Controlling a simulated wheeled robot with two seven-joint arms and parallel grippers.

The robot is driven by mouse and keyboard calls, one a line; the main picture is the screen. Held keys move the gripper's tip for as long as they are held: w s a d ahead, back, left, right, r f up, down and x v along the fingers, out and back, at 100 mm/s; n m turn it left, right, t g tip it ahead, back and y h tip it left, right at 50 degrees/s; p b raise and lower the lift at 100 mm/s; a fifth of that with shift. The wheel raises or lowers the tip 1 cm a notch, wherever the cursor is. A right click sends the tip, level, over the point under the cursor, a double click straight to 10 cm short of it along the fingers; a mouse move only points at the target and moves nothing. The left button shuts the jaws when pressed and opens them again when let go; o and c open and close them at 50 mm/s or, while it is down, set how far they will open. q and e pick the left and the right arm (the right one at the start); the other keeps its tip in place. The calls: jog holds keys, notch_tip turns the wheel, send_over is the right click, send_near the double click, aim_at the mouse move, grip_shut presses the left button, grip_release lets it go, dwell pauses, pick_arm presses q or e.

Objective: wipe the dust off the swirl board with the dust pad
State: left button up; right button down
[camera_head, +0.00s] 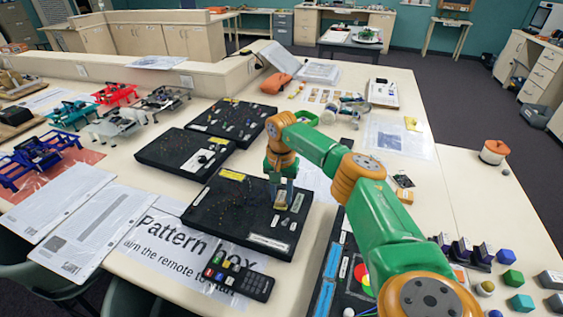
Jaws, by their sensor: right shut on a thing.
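My right gripper (281,193), on a green and orange arm from the lower right, points down over the right part of the nearest black board (215,222). I take this board, with its scattered small coloured specks and pale labels, as the swirl board. The gripper is shut on a small pale yellowish pad (280,204), the dust pad, at or just above the board's surface; contact is not clear. Dust is too fine to make out. My left gripper is not in view.
Two similar black boards (160,150) (215,126) lie farther back. A remote (239,278) lies on the printed Pattern Box sheet (170,250) in front. Model frames (36,160) stand at the left. Dark stands (462,250) and coloured blocks are at the right.

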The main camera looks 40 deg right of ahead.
aim_at(273, 227)
jog(key=shift+f, duration=0.45)
jog(key=shift+r, duration=0.25)
jog(key=shift+s+a+p, duration=0.3)
jog(key=shift+a+p, duration=0.25)
jog(key=shift+s+a+p, duration=0.25)
jog(key=shift+a+p, duration=0.25)
jog(key=shift+p, duration=0.05)
jog(key=shift+s+a+f, duration=0.15)
jog(key=shift+s+a, duration=0.1)
jog(key=shift+a, duration=0.25)
jog(key=s+a+p, duration=0.1)
jog(key=a+p, duration=0.1)
jog(key=a, duration=0.1)
jog(key=shift+s+f, duration=0.1)
jog(key=shift+s, duration=0.25)
jog(key=shift+s+a+f, duration=0.15)
